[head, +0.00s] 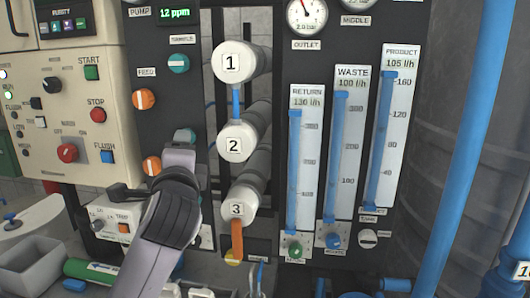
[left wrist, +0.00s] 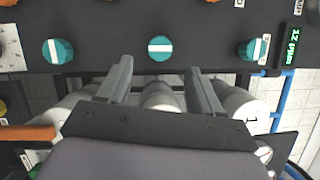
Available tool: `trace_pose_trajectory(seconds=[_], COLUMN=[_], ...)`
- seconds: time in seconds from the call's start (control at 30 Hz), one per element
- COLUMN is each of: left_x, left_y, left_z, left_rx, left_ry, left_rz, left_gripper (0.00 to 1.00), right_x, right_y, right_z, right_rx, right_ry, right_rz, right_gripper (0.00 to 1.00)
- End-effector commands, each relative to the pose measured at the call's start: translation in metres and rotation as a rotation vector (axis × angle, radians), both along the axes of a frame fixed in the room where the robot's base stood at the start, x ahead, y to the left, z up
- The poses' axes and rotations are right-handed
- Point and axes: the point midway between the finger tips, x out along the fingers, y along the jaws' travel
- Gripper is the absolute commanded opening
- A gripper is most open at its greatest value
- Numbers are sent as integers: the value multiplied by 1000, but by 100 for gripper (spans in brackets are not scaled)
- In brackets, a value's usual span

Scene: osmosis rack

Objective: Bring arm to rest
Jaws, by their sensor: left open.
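My left arm rises from the bottom of the head view in front of the rack panel. A teal knob (left wrist: 160,48) on the dark panel lies just beyond the gap between the fingers. My right gripper shows in neither view.
White cylinders marked 1 (head: 232,62), 2 (head: 236,143) and 3 (head: 238,206) stand close to the arm's right. An orange knob (head: 152,166) and a cream control box (head: 60,100) are to its left. A grey bin (head: 35,264) and a green cylinder (head: 90,270) lie lower left.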

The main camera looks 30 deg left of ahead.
Motion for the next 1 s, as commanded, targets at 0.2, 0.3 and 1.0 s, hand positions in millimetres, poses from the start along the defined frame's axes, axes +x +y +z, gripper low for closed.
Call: trace_pose_trajectory(seconds=[0.2,0.3,1.0], left_x=[1,1,-148], left_y=[-2,-9,-121], left_z=[-9,-37,-332], left_rx=[-23,-100,-1267], left_ry=[10,37,402], left_rz=[-11,-42,116], left_gripper=[65,65,65], right_x=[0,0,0], right_y=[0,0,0], right_z=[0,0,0], right_rx=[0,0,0], right_ry=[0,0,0], right_rz=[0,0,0], right_gripper=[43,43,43])
